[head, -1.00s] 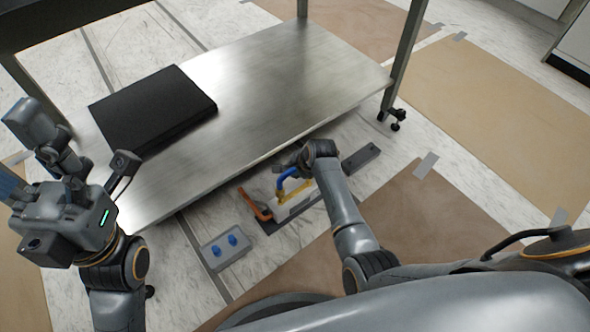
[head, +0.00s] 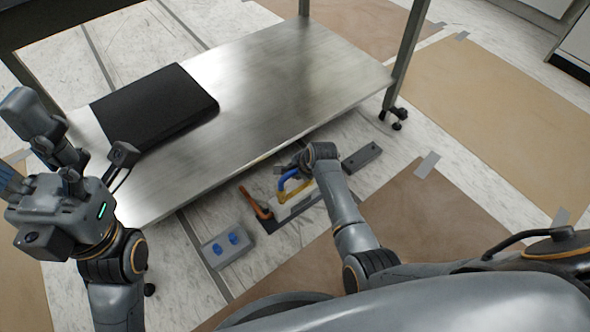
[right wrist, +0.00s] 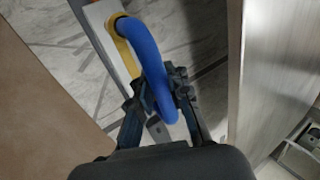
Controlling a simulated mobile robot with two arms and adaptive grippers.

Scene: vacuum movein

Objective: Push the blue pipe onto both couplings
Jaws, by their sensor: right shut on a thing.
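The blue pipe (head: 284,182) is a curved tube beside the low table's front edge. It also shows in the right wrist view (right wrist: 145,50), running from a yellow part (right wrist: 119,48) at its upper end down between my fingers. My right gripper (right wrist: 160,92) is shut on the pipe; in the head view the gripper (head: 298,166) is partly hidden by its own arm. A yellow part (head: 297,193) shows below the pipe, by a white block (head: 298,206). I cannot make out both couplings or how the pipe's ends seat. My left gripper (head: 45,130) is raised at left, away from the pipe.
A grey block with two blue knobs (head: 227,246) lies on the floor, left of an orange part (head: 254,204) and a dark base (head: 271,224). The steel table shelf (head: 270,80) is close behind my right gripper and carries a black case (head: 155,106).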

